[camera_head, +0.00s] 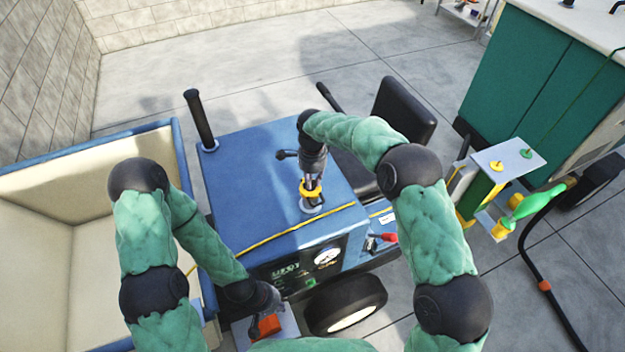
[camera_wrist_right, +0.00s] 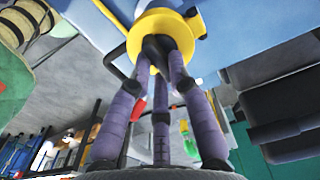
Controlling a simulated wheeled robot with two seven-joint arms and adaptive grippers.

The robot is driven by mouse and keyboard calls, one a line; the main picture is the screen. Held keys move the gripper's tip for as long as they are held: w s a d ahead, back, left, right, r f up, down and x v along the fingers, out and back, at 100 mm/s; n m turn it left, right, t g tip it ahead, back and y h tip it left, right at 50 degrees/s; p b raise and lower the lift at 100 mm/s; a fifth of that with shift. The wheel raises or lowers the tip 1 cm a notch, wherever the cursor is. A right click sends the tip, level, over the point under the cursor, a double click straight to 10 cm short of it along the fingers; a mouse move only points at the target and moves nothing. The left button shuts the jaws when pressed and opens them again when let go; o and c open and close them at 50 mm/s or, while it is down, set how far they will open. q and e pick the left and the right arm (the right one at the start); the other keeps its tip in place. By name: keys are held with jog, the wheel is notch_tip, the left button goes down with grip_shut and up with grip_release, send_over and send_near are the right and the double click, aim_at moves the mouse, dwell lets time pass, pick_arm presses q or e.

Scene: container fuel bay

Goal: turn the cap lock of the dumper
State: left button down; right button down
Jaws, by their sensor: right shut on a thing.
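The blue dumper (camera_head: 255,165) fills the middle of the head view. A yellow cap (camera_head: 313,188) sits on a pale round neck on its top, near the front edge. My right gripper (camera_head: 312,172) comes down on the cap from above, and its fingers are closed together on it. The right wrist view shows the fingers meeting at the middle of the yellow cap (camera_wrist_right: 165,25); the exact contact is partly hidden. My left gripper (camera_head: 264,305) is low in front of the dumper, by an orange-red block (camera_head: 268,325). Its fingers are too unclear to judge.
A dumper skip (camera_head: 60,180) with cream inside is at left. A black lever (camera_head: 200,118), a black seat (camera_head: 403,110) and a wheel (camera_head: 345,303) surround the blue top. A green nozzle (camera_head: 540,203) with a black hose stands at right by a green cabinet (camera_head: 535,80).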

jog(key=c, duration=1.1)
grip_release()
jog(key=shift+c, duration=0.2)
notch_tip(320, 180, up, 12)
